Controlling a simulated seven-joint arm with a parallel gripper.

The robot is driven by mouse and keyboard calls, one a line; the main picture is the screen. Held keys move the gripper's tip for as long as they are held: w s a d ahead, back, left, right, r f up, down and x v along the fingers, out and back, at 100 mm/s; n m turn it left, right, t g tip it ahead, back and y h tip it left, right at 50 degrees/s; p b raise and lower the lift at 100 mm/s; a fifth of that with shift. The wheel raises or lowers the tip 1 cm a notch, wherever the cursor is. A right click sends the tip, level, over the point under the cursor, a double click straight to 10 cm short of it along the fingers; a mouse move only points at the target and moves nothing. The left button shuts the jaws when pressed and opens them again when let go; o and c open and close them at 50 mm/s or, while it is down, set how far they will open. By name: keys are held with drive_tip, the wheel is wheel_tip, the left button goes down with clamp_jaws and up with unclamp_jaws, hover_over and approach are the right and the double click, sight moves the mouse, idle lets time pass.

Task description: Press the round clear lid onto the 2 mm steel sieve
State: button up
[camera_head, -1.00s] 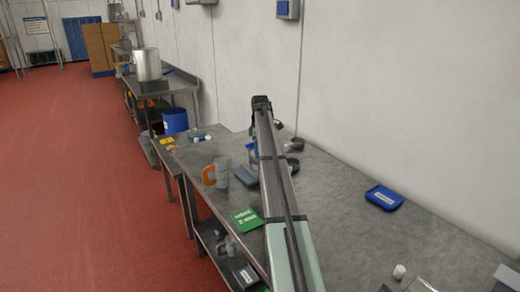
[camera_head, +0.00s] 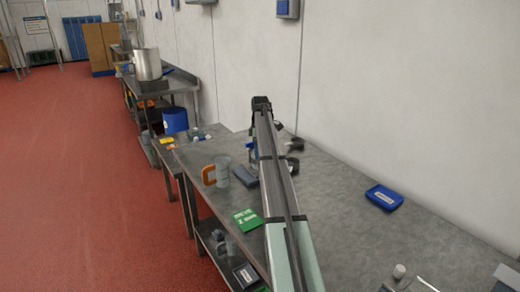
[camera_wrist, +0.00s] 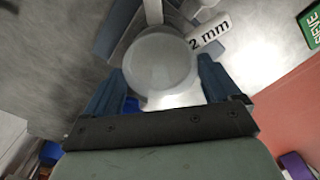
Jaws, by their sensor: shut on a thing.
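In the wrist view, my gripper (camera_wrist: 161,68) has its two dark blue fingers on either side of a round clear lid (camera_wrist: 158,62), and is shut on it. A white label reading "2 mm" (camera_wrist: 209,33) shows just beyond the lid at upper right. The steel sieve is mostly hidden behind the lid, so I cannot tell whether the lid touches it or how well it is seated.
A green sign card (camera_head: 247,218), an orange-handled jug (camera_head: 217,173) and a grey flat item (camera_head: 245,176) lie left of my arm on the steel table (camera_head: 345,235). A blue tray (camera_head: 384,197) is at the right, with clear table between. A wall stands behind.

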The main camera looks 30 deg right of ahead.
drive_tip(key=shift+f, duration=0.35)
idle(0.4)
drive_tip(key=o, duration=0.8)
drive_tip(key=shift+c, duration=0.2)
drive_tip(key=shift+r, duration=0.1)
drive_tip(key=shift+r, duration=3.4)
drive_tip(key=shift+r, duration=0.1)
wheel_tip(320, 180, up, 14)
drive_tip(key=shift+f, duration=0.2)
